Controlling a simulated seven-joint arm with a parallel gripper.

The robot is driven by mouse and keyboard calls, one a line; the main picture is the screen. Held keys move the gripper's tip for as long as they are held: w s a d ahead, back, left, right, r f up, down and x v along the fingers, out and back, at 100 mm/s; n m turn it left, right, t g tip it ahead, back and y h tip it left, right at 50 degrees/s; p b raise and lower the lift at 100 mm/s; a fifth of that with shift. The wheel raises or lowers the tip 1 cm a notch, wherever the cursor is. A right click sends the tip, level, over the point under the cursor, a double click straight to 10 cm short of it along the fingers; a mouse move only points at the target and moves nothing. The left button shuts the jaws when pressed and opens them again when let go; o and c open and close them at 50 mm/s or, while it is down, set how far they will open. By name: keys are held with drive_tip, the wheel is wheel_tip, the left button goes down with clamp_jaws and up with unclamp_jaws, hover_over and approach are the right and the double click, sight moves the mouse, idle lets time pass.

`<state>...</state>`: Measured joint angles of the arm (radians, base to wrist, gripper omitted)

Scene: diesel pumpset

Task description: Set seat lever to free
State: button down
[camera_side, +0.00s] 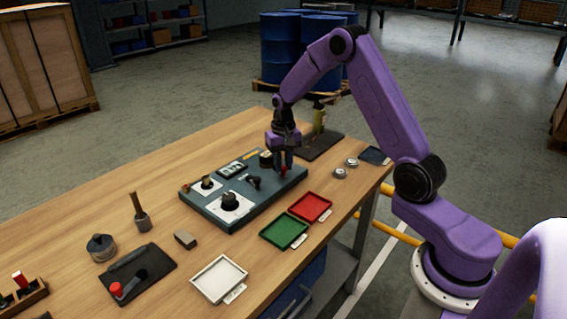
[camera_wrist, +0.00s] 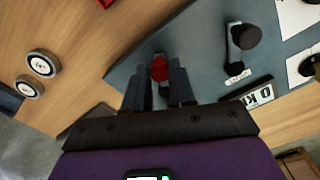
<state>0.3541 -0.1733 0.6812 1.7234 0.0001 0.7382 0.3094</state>
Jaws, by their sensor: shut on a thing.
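A grey-blue control panel (camera_side: 262,201) lies on the wooden workbench, and its surface (camera_wrist: 200,45) fills the middle of the wrist view. My gripper (camera_side: 284,163) points down at the panel's far right end. Its fingers (camera_wrist: 160,88) are shut on a red-tipped lever (camera_wrist: 159,68), seen in the side view as a small red spot (camera_side: 283,170). The lever's lower part is hidden by the fingers. I cannot read a label for the seat lever or its positions. A black-knobbed lever (camera_wrist: 243,37) stands apart from the fingers; it also shows in the side view (camera_side: 253,182).
A black rotary knob (camera_side: 230,201) sits on a white plate on the panel. Red (camera_side: 311,207), green (camera_side: 284,232) and white (camera_side: 219,278) trays lie in front. Two round pieces (camera_wrist: 42,64) lie beside the panel. A bottle (camera_side: 319,117) stands behind my gripper.

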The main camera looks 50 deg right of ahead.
sight(283, 167)
drive_tip(key=c, duration=0.9)
unclamp_jaws()
drive_tip(key=shift+c, duration=0.2)
wheel_tip(283, 167, up, 18)
drive_tip(key=shift+f, duration=0.25)
drive_tip(key=s+a+n, duration=0.8)
drive_tip(key=s+a, duration=0.5)
drive_tip(key=a, duration=0.3)
drive_tip(key=s+f+n, duration=0.2)
drive_tip(key=s+n, duration=0.3)
drive_tip(key=s, duration=0.6)
drive_tip(key=s+a+f+n, duration=0.1)
drive_tip(key=s+f+n, duration=0.2)
drive_tip(key=s, duration=0.9)
drive_tip(key=shift+f+n, duration=0.2)
drive_tip(key=shift+n, duration=0.9)
